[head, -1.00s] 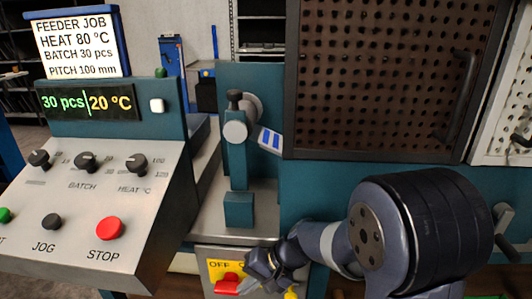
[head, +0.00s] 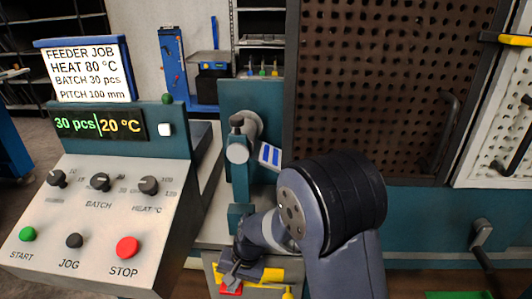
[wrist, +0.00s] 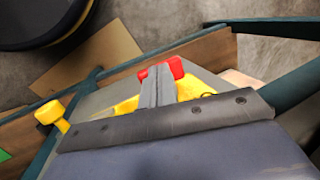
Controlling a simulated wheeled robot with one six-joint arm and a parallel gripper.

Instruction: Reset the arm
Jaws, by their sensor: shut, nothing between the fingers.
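My gripper (head: 230,280) is low in the middle of the head view, in front of the machine's lower switch plate. In the wrist view my gripper's fingers (wrist: 157,78) are pressed together with nothing between them. A red switch handle (wrist: 160,70) shows at the fingertips there, over a yellow plate (wrist: 128,106). I cannot tell whether the fingers touch the handle. In the head view the red handle (head: 231,290) is partly hidden below my gripper, and the plate's lettering is covered.
A control panel (head: 100,210) with knobs and START, JOG and STOP buttons stands at left. Its display (head: 98,125) reads 30 pcs and 20 °C; the job sign (head: 85,72) says HEAT 80 °C. A perforated guard (head: 380,90) fills the right. A yellow knob (wrist: 50,112) sits beside the plate.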

